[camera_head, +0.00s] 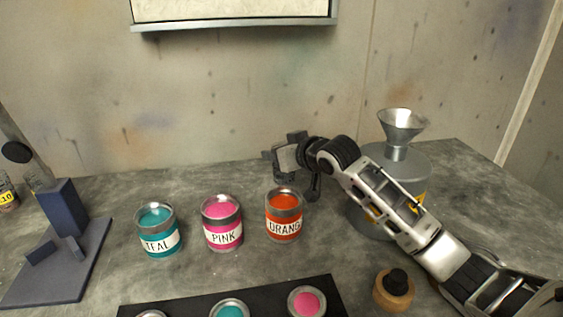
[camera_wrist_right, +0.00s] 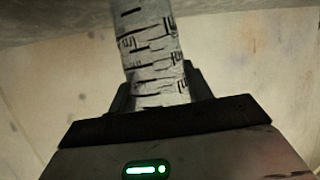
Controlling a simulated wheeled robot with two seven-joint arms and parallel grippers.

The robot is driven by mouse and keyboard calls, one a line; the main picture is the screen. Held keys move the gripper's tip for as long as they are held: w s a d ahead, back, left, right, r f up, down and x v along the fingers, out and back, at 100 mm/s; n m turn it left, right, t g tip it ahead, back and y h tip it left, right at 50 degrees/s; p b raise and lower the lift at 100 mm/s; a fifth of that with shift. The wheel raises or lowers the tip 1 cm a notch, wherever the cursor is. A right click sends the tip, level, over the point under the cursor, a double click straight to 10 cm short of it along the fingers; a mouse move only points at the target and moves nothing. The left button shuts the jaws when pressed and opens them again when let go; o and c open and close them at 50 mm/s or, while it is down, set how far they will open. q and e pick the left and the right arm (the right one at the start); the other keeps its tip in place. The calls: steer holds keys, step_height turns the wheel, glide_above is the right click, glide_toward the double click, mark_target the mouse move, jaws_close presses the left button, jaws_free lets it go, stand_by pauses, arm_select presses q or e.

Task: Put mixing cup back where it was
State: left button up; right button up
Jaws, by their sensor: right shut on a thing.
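The mixing cup (camera_wrist_right: 150,50) shows in the right wrist view as a pale, slightly tilted cylinder with black measuring marks. Its far end runs out at the top of that view. My right gripper (camera_head: 284,160) is shut on it, behind the orange paint can in the head view. Its fingers show beside the cup's near end in the wrist view (camera_wrist_right: 155,100). In the head view the cup is hard to make out, and I cannot tell whether it touches the table. My left gripper is not in view.
Teal (camera_head: 160,242), pink (camera_head: 223,235) and orange (camera_head: 284,228) cans stand in a row. A grey container (camera_head: 412,160) with a funnel (camera_head: 401,122) stands behind my right arm. A blue stand (camera_head: 65,210) is at left, a black tray (camera_head: 180,307) in front. Table behind the teal and pink cans is clear.

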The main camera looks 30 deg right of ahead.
steer(key=shift+f, duration=1.35)
steer(key=shift+f, duration=0.2)
steer(key=o, duration=1)
